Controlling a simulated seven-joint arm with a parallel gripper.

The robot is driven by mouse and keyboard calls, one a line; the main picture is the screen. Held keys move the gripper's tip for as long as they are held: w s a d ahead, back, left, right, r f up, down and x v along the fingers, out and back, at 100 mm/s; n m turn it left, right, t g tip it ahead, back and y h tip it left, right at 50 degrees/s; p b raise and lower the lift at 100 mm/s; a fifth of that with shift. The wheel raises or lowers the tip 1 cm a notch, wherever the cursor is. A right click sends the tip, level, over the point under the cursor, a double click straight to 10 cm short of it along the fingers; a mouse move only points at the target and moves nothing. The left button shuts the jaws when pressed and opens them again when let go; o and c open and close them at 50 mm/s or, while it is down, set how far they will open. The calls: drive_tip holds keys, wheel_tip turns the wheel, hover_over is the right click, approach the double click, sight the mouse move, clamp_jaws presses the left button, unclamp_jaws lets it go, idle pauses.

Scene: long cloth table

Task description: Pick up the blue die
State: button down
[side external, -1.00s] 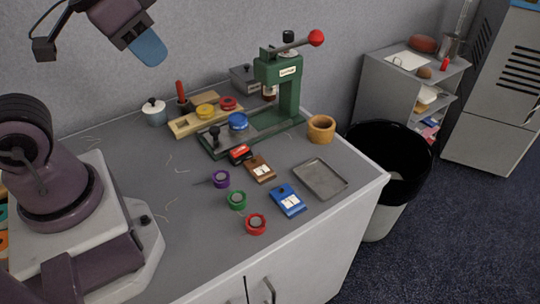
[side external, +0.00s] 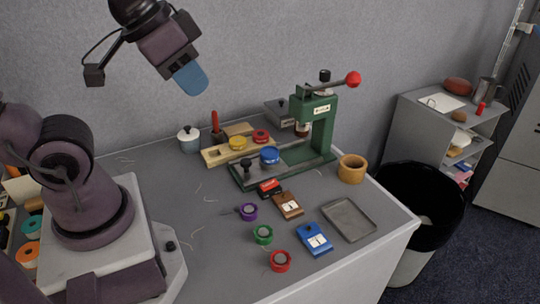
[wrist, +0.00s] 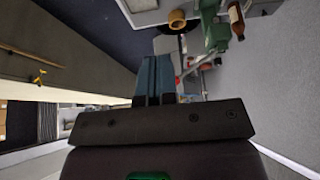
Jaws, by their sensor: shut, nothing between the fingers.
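The blue die (side external: 270,155) is a small round blue piece. It sits on the bed of the green press (side external: 322,125), beside the wooden rack (side external: 222,154). A yellow die (side external: 238,143) and a red die (side external: 261,136) rest at the rack. My gripper (side external: 190,80) has blue fingers and hangs high above the table, left of the blue die and well apart from it. In the wrist view the fingers (wrist: 153,78) are together with nothing between them. I cannot make out the blue die in the wrist view.
The press lever has a red knob (side external: 353,79). Purple (side external: 247,212), green (side external: 262,234) and red (side external: 280,261) rolls lie in front, near a blue pad (side external: 314,238) and grey tray (side external: 349,220). A wooden cup (side external: 352,169) stands right of the press. The left tabletop is mostly clear.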

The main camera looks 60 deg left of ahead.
idle(0.4)
drive_tip(key=c, duration=0.6)
unclamp_jaws()
drive_tip(key=shift+d+f, duration=0.1)
drive_tip(key=m+y, duration=1.2)
drive_tip(key=m, duration=1)
approach(269, 149)
drive_tip(key=w+a, duration=0.1)
drive_tip(key=w+a+f, duration=0.1)
drive_tip(key=shift+a+f+m+y, duration=0.15)
drive_tip(key=shift+a+m+y, duration=0.15)
drive_tip(key=shift+a, duration=0.05)
drive_tip(key=shift+s+x, duration=0.15)
drive_tip(key=shift+x, duration=1.2)
drive_tip(key=shift+s+x, duration=0.15)
drive_tip(key=shift+x, duration=1.2)
